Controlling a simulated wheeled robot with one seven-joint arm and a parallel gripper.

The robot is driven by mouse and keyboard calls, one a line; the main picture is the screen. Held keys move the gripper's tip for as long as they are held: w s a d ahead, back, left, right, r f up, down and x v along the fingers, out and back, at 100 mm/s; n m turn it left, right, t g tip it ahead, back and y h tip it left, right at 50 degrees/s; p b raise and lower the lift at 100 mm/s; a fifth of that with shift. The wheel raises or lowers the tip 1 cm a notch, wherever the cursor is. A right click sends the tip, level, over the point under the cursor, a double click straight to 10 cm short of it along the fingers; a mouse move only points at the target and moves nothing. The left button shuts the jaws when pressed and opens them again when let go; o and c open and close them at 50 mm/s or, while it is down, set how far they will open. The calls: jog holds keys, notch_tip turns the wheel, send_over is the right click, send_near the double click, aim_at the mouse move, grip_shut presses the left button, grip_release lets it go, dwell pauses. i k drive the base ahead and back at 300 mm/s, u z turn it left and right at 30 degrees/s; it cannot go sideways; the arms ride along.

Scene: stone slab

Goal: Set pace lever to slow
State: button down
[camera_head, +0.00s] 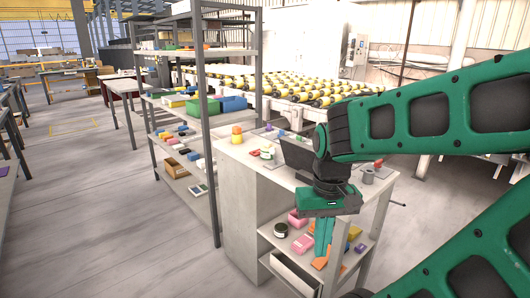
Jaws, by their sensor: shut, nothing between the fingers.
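My gripper (322,252) points down in front of the stone-topped counter (232,152), its green fingers together and empty. It overlaps the counter's lower shelf in the picture; I cannot tell how far apart they are. No part is clearly recognisable as the pace lever. A thin dark rod (397,203) juts out at the counter's right side, to the right of my gripper and apart from it. A small red piece (378,163) shows at the back right of the counter top. My arm hides part of the counter top.
A tall grey shelf rack (209,150) with bins stands left of the counter. A roller conveyor (300,85) runs behind it, and a control box (357,55) is on the far wall. A grey cylinder (368,177) stands on the counter. The floor (110,220) at left is clear.

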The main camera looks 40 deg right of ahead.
aim_at(273, 150)
jog(key=i, duration=1)
